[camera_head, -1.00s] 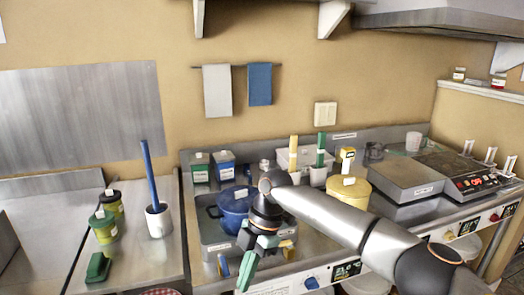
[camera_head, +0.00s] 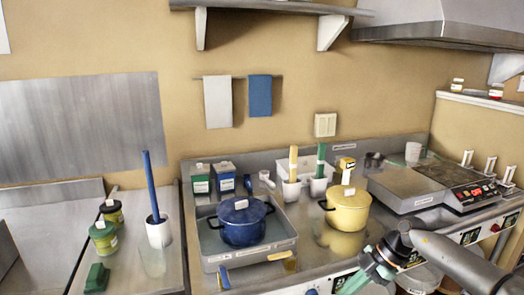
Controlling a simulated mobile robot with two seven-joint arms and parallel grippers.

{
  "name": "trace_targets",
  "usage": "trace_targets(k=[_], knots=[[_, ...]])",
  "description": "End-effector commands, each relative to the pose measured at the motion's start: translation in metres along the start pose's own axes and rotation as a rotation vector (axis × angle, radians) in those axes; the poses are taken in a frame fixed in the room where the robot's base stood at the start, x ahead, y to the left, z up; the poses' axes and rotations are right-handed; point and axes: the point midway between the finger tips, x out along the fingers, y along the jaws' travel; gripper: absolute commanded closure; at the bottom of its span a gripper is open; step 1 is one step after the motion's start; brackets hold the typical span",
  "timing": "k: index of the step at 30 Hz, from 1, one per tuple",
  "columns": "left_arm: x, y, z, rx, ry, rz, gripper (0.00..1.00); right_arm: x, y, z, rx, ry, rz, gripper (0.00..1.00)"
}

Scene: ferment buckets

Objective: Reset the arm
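My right arm (camera_head: 455,262) comes in from the lower right corner. Its gripper (camera_head: 354,284) hangs low in front of the counter's front edge, below and to the right of the yellow pot, pointing down and left. The green fingertips run to the bottom of the picture, and I cannot tell whether they are apart. No object shows in the gripper. My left arm and gripper are not in view.
A blue pot (camera_head: 242,222) stands in a metal tray (camera_head: 222,260). A yellow pot (camera_head: 347,208) stands right of it. A white holder (camera_head: 158,232) with a blue stick and green tubs (camera_head: 103,238) stand left. Black-and-green front panels (camera_head: 470,237) lie near my arm.

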Motion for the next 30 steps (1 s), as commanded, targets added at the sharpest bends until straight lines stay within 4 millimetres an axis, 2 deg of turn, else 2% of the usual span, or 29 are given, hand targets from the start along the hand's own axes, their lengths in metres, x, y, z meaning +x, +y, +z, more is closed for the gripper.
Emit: trace_targets(k=[1,6,10,14,17,20,23,26,30], knots=[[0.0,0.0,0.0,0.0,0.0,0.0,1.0,0.023,-0.006,-0.009,-0.025,0.071,0.019,1.0],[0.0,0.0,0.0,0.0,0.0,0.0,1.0,0.078,-0.018,-0.047,-0.09,0.322,0.171,1.0],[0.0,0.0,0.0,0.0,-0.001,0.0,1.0,0.103,-0.028,-0.069,-0.077,0.483,0.345,1.0],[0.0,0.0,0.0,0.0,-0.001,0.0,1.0,0.114,-0.037,-0.075,-0.007,0.577,0.535,1.0],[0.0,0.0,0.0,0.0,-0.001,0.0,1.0,0.118,-0.047,-0.067,0.081,0.597,0.677,1.0],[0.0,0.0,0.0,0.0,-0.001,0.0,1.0,0.119,-0.061,-0.049,0.187,0.575,0.806,1.0],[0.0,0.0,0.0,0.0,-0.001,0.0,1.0,0.119,-0.081,-0.022,0.306,0.511,0.911,1.0],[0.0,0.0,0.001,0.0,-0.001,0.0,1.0,0.122,-0.109,0.009,0.433,0.413,0.983,1.0],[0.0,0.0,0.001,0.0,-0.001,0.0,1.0,0.125,-0.162,0.053,0.602,0.237,1.023,1.0]])
